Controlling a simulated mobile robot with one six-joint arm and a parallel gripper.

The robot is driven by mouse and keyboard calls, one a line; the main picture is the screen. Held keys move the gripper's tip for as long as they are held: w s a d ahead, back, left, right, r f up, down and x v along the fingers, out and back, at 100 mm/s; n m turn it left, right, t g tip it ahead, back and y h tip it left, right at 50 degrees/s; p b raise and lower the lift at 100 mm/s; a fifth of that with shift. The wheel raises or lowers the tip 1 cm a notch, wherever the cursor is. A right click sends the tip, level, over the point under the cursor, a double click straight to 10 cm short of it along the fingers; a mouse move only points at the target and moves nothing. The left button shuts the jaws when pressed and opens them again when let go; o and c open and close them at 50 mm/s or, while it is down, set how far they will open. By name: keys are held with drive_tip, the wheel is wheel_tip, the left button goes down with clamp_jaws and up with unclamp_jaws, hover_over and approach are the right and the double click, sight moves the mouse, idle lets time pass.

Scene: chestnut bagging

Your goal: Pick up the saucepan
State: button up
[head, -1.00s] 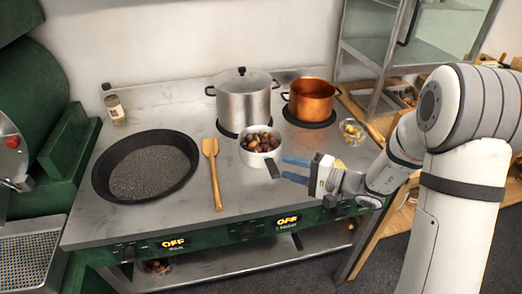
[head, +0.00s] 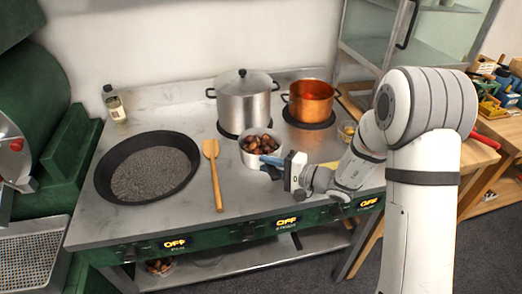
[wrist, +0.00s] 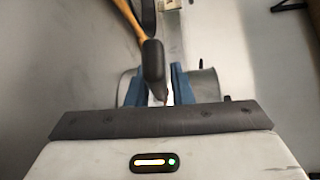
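The saucepan (head: 250,159) is a small light metal pan filled with brown chestnuts (head: 262,144). It stands on the stove top in front of the tall lidded pot. My gripper (head: 272,162) is at its front right, at the dark handle, and hides most of that handle. In the wrist view the dark handle (wrist: 153,62) lies between the two blue fingers of my gripper (wrist: 158,85). The fingers look apart, with a gap on the handle's right side. The metal pan wall (wrist: 207,88) shows partly behind them.
A wooden spatula (head: 214,175) and a wide black pan (head: 186,189) lie to the left. The lidded steel pot (head: 245,103) and a copper pot (head: 310,103) stand behind.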

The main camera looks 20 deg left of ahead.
clamp_jaws()
drive_tip(key=shift+r, duration=0.1)
